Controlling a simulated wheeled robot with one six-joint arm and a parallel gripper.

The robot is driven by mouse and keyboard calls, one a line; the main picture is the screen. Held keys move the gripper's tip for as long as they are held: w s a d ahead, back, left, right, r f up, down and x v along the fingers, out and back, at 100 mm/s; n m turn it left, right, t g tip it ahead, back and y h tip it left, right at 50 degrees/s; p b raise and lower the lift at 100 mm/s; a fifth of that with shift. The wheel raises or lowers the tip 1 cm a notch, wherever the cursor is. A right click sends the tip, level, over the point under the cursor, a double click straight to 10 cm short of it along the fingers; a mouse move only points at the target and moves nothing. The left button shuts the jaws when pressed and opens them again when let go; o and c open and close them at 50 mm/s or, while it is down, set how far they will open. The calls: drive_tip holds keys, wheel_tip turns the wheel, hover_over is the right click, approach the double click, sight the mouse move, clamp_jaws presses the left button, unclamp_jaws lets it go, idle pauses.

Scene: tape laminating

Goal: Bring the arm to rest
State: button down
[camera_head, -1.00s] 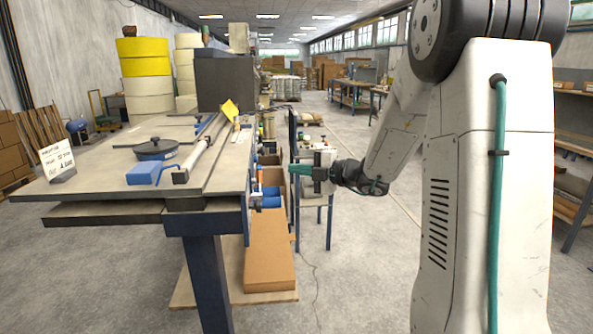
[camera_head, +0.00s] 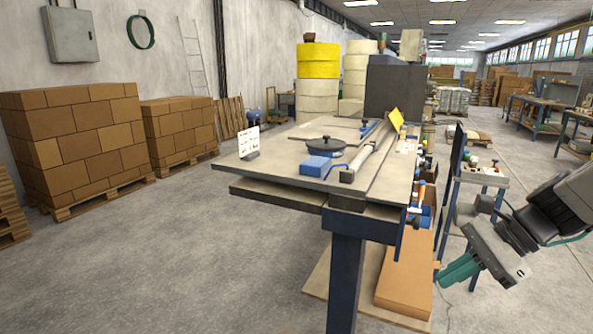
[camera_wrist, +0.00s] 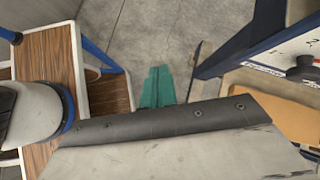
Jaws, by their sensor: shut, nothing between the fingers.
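My gripper (camera_head: 461,272) is at the lower right of the head view, low beside the right side of the workbench. Its green fingers are shut and empty, pointing down and to the left. In the wrist view the green fingers (camera_wrist: 158,86) lie together over the bare concrete floor. My arm comes in from the right edge of the head view, and most of it is outside the picture.
The workbench (camera_head: 285,170) bears a blue block (camera_head: 315,166) and a black round lid (camera_head: 326,144). A cardboard box (camera_head: 405,285) lies below it, near my gripper. A small stand (camera_head: 480,174) with a control box is behind my gripper.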

drive_tip(key=s+r+n+h, duration=0.1)
drive_tip(key=s+n+h, duration=0.3)
drive_tip(key=s+n, duration=0.4)
drive_tip(key=s+r+n+h, duration=0.2)
drive_tip(key=s+n+h, duration=0.2)
drive_tip(key=s+n, duration=0.4)
drive_tip(key=shift+a+r+n, duration=0.3)
drive_tip(key=shift+a+n, duration=0.1)
drive_tip(key=shift+n, duration=0.3)
drive_tip(key=shift+a, duration=0.1)
